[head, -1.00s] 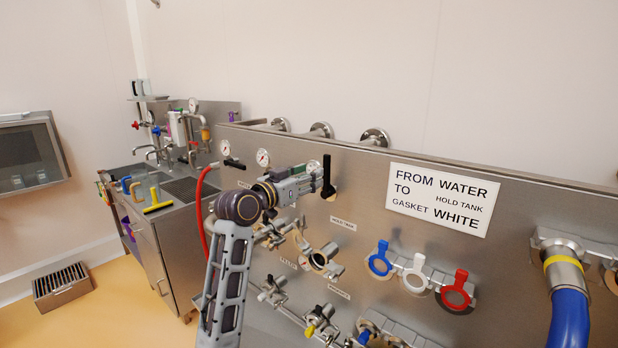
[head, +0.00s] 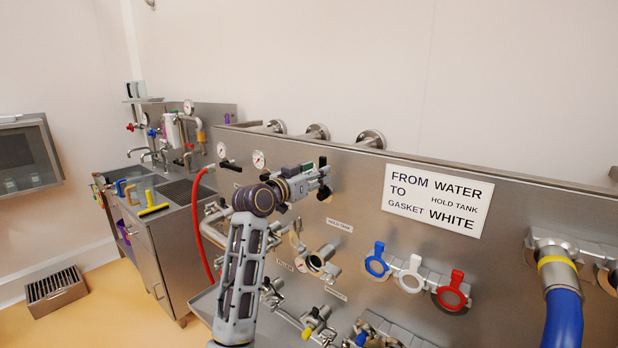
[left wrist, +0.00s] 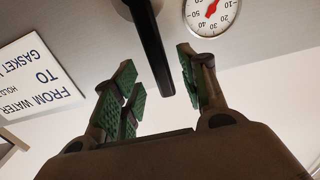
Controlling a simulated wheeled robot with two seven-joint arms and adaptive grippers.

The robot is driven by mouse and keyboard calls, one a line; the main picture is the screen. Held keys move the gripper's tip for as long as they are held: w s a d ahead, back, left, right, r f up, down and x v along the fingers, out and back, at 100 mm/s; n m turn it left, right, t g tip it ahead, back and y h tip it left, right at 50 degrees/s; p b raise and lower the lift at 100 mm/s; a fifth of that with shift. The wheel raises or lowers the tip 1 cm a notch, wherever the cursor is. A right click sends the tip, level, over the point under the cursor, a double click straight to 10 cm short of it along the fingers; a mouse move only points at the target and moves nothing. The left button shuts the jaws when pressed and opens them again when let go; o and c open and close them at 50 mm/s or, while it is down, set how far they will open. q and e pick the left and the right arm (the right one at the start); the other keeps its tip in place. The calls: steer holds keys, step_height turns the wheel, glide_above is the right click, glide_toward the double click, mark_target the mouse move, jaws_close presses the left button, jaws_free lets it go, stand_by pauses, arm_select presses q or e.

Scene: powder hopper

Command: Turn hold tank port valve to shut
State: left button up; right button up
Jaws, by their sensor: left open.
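The valve's black lever (head: 324,166) is on the steel panel above the HOLD TANK label (head: 340,225). It points roughly downward in the head view, partly covered by my gripper. In the left wrist view the black lever (left wrist: 152,50) reaches down between my fingers. My left gripper (head: 318,178) is at the lever. In the left wrist view my left gripper (left wrist: 157,66) is open, with green pads on both sides of the lever and gaps visible. My right gripper is not in view.
A white sign (head: 434,200) reads FROM WATER TO HOLD TANK, GASKET WHITE. Blue, white (head: 410,274) and red clamps hang below it. A gauge (left wrist: 211,14) is close to my fingers. A blue hose (head: 564,318) is at the right.

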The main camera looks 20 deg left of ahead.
arm_select(q)
steer(key=shift+p+x, duration=0.45)
steer(key=shift+x, duration=1.45)
jaws_close()
